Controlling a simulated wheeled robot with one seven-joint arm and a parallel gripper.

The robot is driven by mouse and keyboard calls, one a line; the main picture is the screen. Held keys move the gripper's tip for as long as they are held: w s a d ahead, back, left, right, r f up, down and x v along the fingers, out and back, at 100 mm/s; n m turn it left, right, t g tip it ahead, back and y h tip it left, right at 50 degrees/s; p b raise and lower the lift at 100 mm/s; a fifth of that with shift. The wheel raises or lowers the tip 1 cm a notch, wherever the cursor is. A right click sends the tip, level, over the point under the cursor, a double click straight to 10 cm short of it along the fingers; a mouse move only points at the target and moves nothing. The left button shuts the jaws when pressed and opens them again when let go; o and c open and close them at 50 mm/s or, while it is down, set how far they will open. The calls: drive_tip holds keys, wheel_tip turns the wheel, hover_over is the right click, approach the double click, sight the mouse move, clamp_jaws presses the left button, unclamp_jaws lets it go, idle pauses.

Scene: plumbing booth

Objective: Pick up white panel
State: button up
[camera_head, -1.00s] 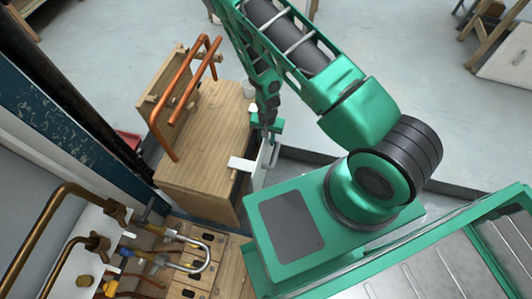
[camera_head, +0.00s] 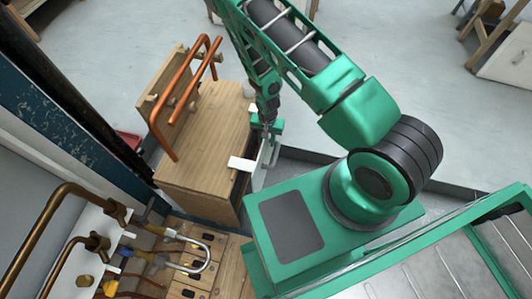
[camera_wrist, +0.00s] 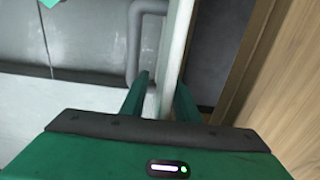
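The white panel (camera_head: 263,164) stands upright beside the right side of the wooden cabinet in the head view. A white flat piece (camera_head: 241,163) juts from it over the cabinet top, and a grey handle shows on its right side. My gripper (camera_head: 267,134) is at the panel's upper edge, pointing down. In the wrist view the panel (camera_wrist: 174,50) is seen edge-on between the two green fingers of my gripper (camera_wrist: 161,85). The right finger is close to the panel or touching it, and a gap shows at the left finger. The panel's lower part is partly hidden by my gripper.
The wooden cabinet (camera_head: 205,135) with copper pipes (camera_head: 180,85) stands just left of the panel. Brass pipes and valves (camera_head: 90,240) are at lower left. A wooden board with fittings (camera_head: 190,282) lies in front. Open grey floor (camera_head: 400,60) lies behind my arm.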

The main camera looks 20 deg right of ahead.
drive_tip(key=shift+c, duration=0.3)
clamp_jaws()
idle(1.1)
